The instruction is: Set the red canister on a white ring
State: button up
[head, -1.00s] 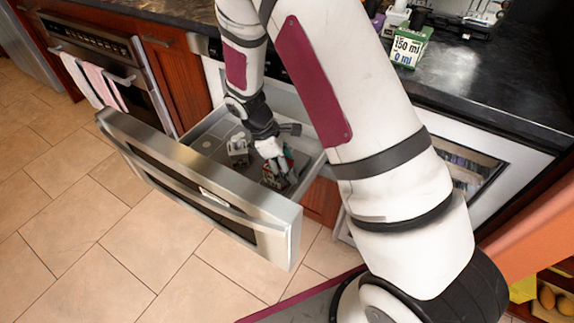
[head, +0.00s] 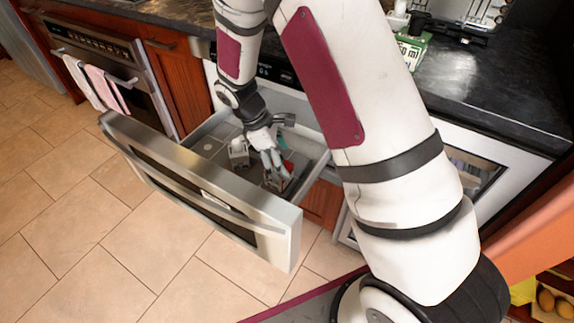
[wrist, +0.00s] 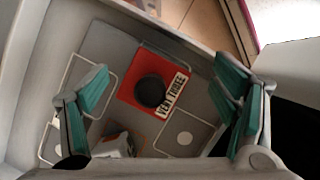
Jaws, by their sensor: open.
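The red canister (wrist: 133,90) stands in the open drawer, with a black round top and a white lettered label on one side. It also shows in the head view (head: 278,183), partly behind my fingers. My gripper (wrist: 165,98) is open above it, its teal-padded fingers spread to either side and apart from it. In the head view my gripper (head: 272,158) reaches down into the drawer. White outlined rings on the grey drawer floor show left of the canister and at its lower right (wrist: 185,135). I cannot tell whether one lies under it.
The drawer's steel front (head: 200,190) and walls surround the work area. The dark counter (head: 480,85) is above right.

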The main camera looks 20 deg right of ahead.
jog(key=p+v, duration=0.1)
jog(key=v, duration=0.7)
jog(key=s+d+r+m+t+y, duration=0.1)
jog(key=s+d+r+m+y, duration=0.15)
jog(key=s+r+m, duration=0.9)
jog(key=s+r+t, duration=0.1)
jog(key=s+r, duration=0.3)
jog(key=s, duration=0.6)
jog(key=s+r+m+t+y, duration=0.1)
jog(key=s+r, duration=0.4)
jog(key=s, duration=0.5)
jog(key=shift+s, duration=0.35)
jog(key=shift+r+m+y, duration=0.15)
jog(key=shift+m+y, duration=0.1)
notch_tip(320, 180, up, 16)
jog(key=t+p, duration=0.3)
jog(key=p, duration=1.2)
